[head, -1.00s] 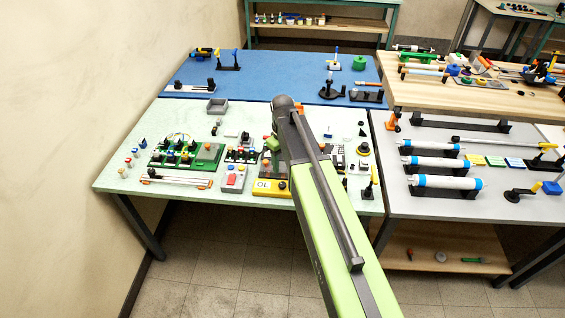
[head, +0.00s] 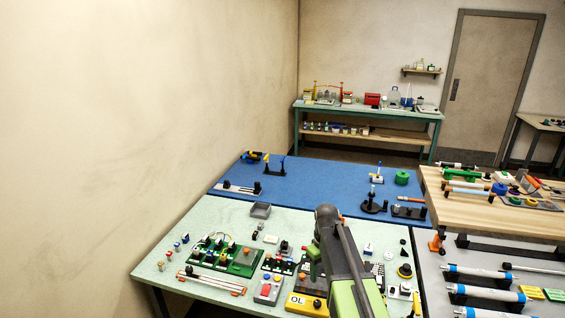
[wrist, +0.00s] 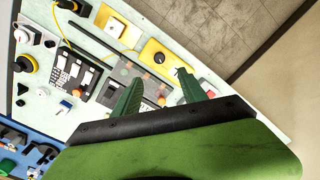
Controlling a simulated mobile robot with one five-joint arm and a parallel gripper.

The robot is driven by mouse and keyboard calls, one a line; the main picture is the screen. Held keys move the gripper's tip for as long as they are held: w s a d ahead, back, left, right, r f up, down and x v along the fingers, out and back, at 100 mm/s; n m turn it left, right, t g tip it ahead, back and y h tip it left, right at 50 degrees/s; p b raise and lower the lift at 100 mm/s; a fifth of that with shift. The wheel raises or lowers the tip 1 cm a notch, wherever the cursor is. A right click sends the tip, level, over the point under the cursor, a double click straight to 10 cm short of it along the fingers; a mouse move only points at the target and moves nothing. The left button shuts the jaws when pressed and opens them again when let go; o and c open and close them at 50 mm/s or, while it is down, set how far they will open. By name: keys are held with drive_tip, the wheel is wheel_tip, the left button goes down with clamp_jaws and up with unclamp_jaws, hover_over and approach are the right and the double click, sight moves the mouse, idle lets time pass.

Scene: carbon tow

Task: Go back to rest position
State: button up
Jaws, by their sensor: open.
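My green gripper (wrist: 155,95) shows in the wrist view with its two fingers spread apart and nothing between them. It is above the light green table (head: 170,240), over a grey panel and a yellow block. In the head view my arm reaches up from the bottom right of centre. Its dark wrist covers part of the table there, and the fingertips are mostly hidden.
Green circuit board (head: 232,255), yellow OL block (head: 305,303), red-button box (head: 268,291) and grey tray (head: 261,210) lie on the table. Blue mat (head: 310,190) is behind. Blue-banded rollers (head: 480,274) lie at right. A wall bounds the left.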

drive_tip(key=s+f+m+b, duration=0.1)
drive_tip(key=s+f+m, duration=0.1)
drive_tip(key=s, duration=0.5)
drive_tip(key=s+f+m+b, duration=0.2)
drive_tip(key=s+f+m, duration=0.1)
drive_tip(key=s, duration=0.4)
drive_tip(key=shift+m+b, duration=0.3)
drive_tip(key=shift+m, duration=0.3)
drive_tip(key=shift+s+d, duration=0.1)
